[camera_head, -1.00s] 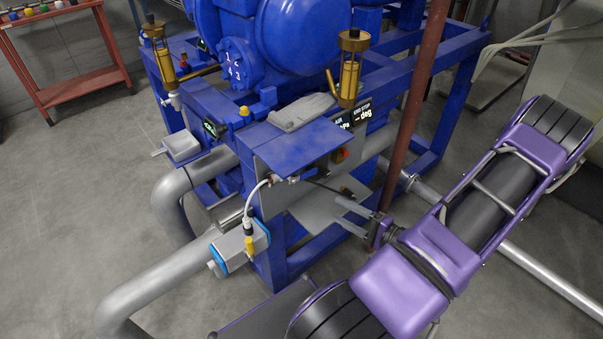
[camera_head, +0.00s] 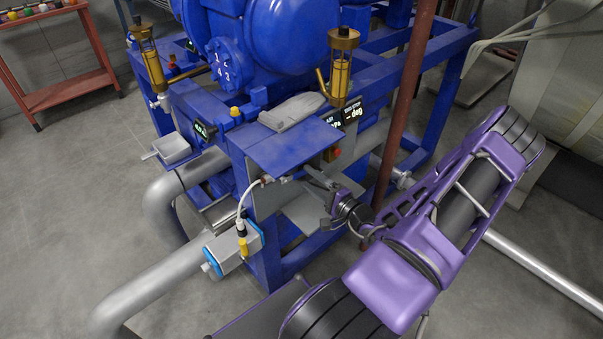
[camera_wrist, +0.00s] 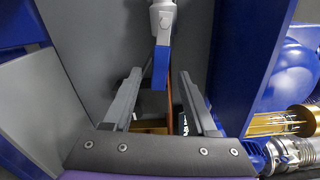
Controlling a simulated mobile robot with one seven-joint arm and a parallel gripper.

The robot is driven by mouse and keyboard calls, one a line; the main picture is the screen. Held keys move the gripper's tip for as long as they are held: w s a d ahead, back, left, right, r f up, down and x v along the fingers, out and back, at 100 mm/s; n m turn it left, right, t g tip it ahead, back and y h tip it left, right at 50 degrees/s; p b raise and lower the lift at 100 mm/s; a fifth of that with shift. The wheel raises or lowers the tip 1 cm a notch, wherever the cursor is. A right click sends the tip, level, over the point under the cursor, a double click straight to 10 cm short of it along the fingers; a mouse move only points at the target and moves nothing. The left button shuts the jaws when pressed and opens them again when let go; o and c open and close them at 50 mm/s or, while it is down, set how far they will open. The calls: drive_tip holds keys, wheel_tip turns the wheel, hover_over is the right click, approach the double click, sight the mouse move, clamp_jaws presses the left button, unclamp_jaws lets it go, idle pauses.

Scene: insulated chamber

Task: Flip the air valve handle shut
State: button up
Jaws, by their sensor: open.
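The air valve shows in the wrist view as a silver fitting (camera_wrist: 163,18) at the top centre, with a flat blue handle (camera_wrist: 161,66) pointing down from it. My gripper (camera_wrist: 161,75) is open, with one grey finger on each side of the handle in that view. I see gaps on both sides and no clear contact; the depth between fingertips and handle is hard to judge. In the head view my gripper (camera_head: 312,178) reaches in beneath the slanted blue plate (camera_head: 293,142). I cannot make out the handle there.
A red-brown upright pole (camera_head: 404,100) stands close beside my arm. A grey box with blue ends (camera_head: 234,248) and a white cable (camera_head: 241,205) sit left of the gripper. Blue walls flank it in the wrist view (camera_wrist: 255,60). A brass cylinder (camera_head: 341,70) stands above.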

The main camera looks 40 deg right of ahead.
sight(302, 174)
drive_tip(key=shift+w+a, duration=0.2)
drive_tip(key=shift+w, duration=1.7)
clamp_jaws()
